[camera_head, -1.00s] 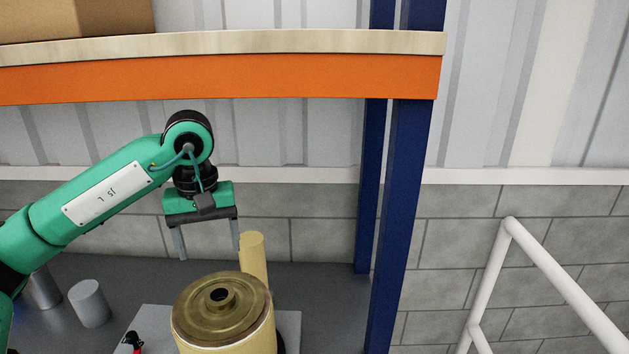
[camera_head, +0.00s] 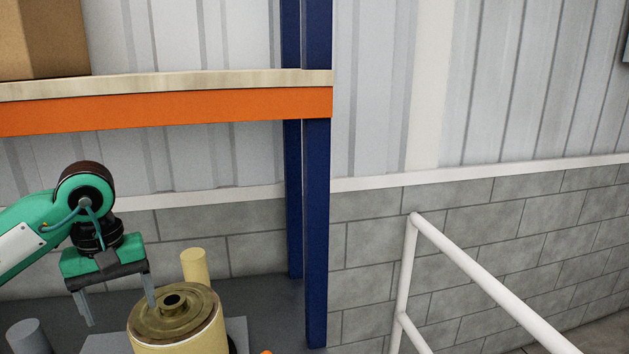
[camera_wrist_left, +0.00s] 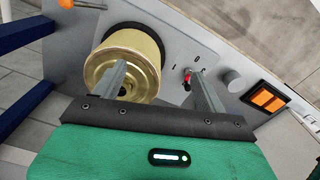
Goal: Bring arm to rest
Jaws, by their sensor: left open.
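My left gripper (camera_head: 118,303) hangs fingers down from the green arm at the left of the head view. Its two grey fingers are apart with nothing between them. A large yellow spool (camera_head: 180,335) with a brass-coloured top and a dark centre hole stands just right of the fingers in the head view. The left wrist view also shows the spool (camera_wrist_left: 150,52), partly behind one finger of the left gripper (camera_wrist_left: 158,80). In that view the fingers spread in front of the grey machine panel. My right gripper is not in view.
A blue rack post (camera_head: 316,230) carries an orange shelf beam (camera_head: 200,107) above the arm. A white handrail (camera_head: 480,280) stands at right. A thin yellow cylinder (camera_head: 195,265) and a grey cylinder (camera_head: 28,338) stand near the spool. An orange-lit switch (camera_wrist_left: 266,99) is on the panel.

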